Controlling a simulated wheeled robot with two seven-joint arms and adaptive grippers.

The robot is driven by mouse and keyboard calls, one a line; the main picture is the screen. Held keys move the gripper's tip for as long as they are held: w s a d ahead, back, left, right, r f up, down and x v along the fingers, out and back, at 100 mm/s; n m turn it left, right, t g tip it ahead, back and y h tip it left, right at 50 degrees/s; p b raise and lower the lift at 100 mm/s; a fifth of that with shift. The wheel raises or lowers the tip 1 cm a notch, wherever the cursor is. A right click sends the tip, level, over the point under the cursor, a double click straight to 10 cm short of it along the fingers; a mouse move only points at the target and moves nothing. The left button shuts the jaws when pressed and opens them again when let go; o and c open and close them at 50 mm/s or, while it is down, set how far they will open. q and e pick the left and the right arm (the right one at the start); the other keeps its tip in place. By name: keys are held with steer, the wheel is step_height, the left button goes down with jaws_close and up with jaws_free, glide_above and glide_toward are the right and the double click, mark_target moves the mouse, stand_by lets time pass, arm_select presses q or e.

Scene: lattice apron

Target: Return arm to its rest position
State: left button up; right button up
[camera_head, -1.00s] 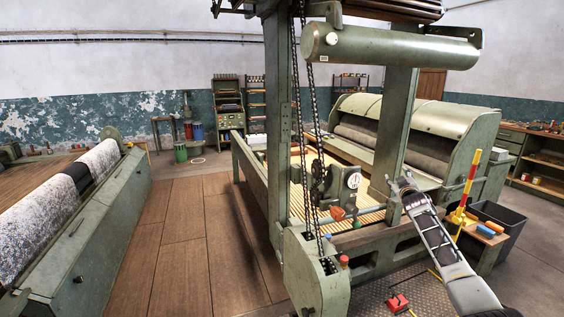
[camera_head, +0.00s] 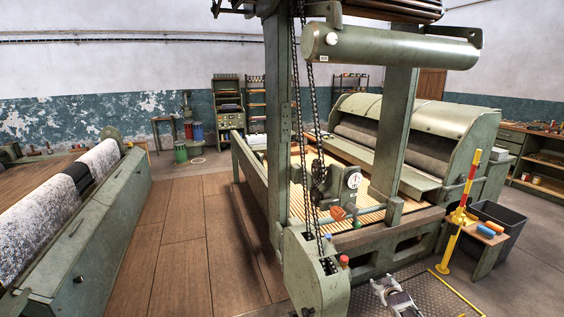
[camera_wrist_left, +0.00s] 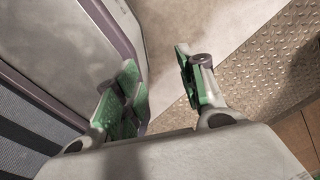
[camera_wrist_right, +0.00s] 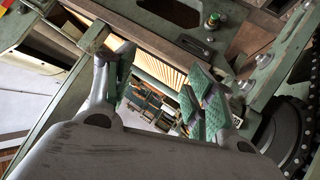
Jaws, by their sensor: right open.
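My right arm shows only as a small part at the bottom of the head view, with the right gripper (camera_head: 386,286) low in front of the green machine (camera_head: 318,275). In the right wrist view the right gripper (camera_wrist_right: 160,82) is open and empty, its two green-padded fingers wide apart. Machine beams, a chain wheel and bolts lie beyond it. The left gripper (camera_wrist_left: 160,78) shows only in the left wrist view. Its green-padded fingers are apart with nothing between them, above the floor and a textured metal plate (camera_wrist_left: 255,75).
A yellow and red post (camera_head: 457,220) stands right of the machine beside a small table (camera_head: 484,234) and a dark bin (camera_head: 503,222). Chains (camera_head: 307,130) hang in front of the machine. A fabric roll (camera_head: 45,215) is at left. Wooden floor (camera_head: 185,240) between is clear.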

steer(key=s+a+f+g+y, duration=0.1)
steer(key=s+a+f+g, duration=0.25)
steer(key=s+f, duration=1.15)
steer(key=s+a+f+g, duration=0.2)
steer(key=s+a+f, duration=0.2)
steer(key=s+f, duration=1.1)
arm_select(q)
steer(key=shift+w+r, duration=0.1)
steer(key=shift+w, duration=0.9)
arm_select(e)
steer(key=s+a+f+g, duration=0.1)
steer(key=s+f, duration=0.2)
steer(key=s, duration=1)
steer(key=s+a+f+g, duration=0.2)
steer(key=s+f, duration=0.1)
steer(key=s, duration=1)
steer(key=s+a+f+g, duration=0.1)
steer(key=s+f, duration=0.2)
steer(key=s, duration=1)
steer(key=shift+s+a+y, duration=0.15)
steer(key=shift+a+y, duration=0.15)
steer(key=shift+y, duration=0.1)
arm_select(q)
steer(key=shift+s, duration=0.1)
arm_select(e)
steer(key=shift+f+g, duration=0.1)
steer(key=shift+g, duration=0.15)
